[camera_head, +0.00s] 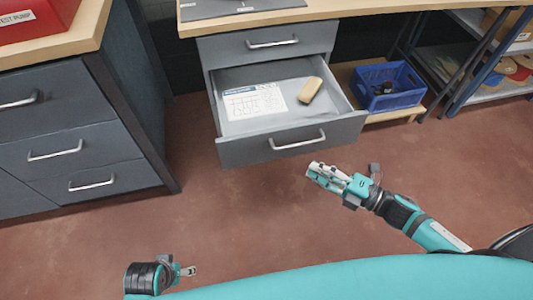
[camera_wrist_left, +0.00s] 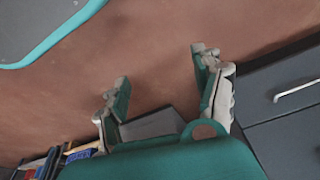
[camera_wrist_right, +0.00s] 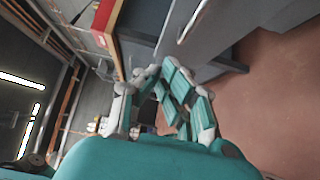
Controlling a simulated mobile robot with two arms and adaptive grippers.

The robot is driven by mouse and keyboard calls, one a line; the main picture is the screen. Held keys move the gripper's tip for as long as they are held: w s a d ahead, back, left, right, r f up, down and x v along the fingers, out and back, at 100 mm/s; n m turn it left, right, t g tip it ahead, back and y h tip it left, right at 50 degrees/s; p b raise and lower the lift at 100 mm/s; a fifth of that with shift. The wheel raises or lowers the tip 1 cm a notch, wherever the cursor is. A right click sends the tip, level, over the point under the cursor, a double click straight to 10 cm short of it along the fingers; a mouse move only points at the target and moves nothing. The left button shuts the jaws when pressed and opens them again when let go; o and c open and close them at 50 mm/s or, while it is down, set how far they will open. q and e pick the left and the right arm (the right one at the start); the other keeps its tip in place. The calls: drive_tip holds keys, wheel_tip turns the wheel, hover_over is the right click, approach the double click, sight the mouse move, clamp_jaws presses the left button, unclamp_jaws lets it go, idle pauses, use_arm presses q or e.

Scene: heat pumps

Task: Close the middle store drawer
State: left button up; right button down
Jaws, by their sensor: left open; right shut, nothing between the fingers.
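The middle store drawer (camera_head: 350,122) is pulled out under the bench, its grey front facing me with a silver handle (camera_head: 300,141). A paper sheet (camera_head: 253,101) and a tan block (camera_head: 310,90) lie inside it. My right gripper (camera_head: 314,170) is shut and empty, in front of the drawer front and a little right of and below the handle; I cannot tell whether it touches. The right wrist view shows its fingers (camera_wrist_right: 158,72) close together near a grey front with a handle (camera_wrist_right: 190,22). My left gripper (camera_head: 189,271) is open and empty low at the left, away from the drawer; its spread fingers show in the left wrist view (camera_wrist_left: 160,85).
A shut drawer (camera_head: 225,48) sits above the open one. A blue crate (camera_head: 395,100) stands on a low wooden shelf to the right. A dark drawer cabinet (camera_head: 60,120) with a wooden top stands at the left. The red floor before the drawer is clear.

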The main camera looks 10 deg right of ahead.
sight(278, 148)
use_arm(q)
drive_tip(key=shift+w+r+b, duration=0.1)
drive_tip(key=shift+r+b, duration=0.35)
drive_tip(key=shift+r, duration=1.6)
use_arm(e)
drive_tip(key=shift+w+d+r+x, duration=0.1)
drive_tip(key=shift+w+d+x, duration=0.2)
drive_tip(key=shift+x, duration=1.85)
drive_tip(key=shift+w+d+r+x, duration=0.1)
drive_tip(key=shift+w+d+x, duration=0.2)
drive_tip(key=shift+x, duration=1.9)
drive_tip(key=shift+w+d+r+x, duration=0.1)
drive_tip(key=shift+w+d+x, duration=0.15)
drive_tip(key=shift+x, duration=1.9)
drive_tip(key=shift+w, duration=0.1)
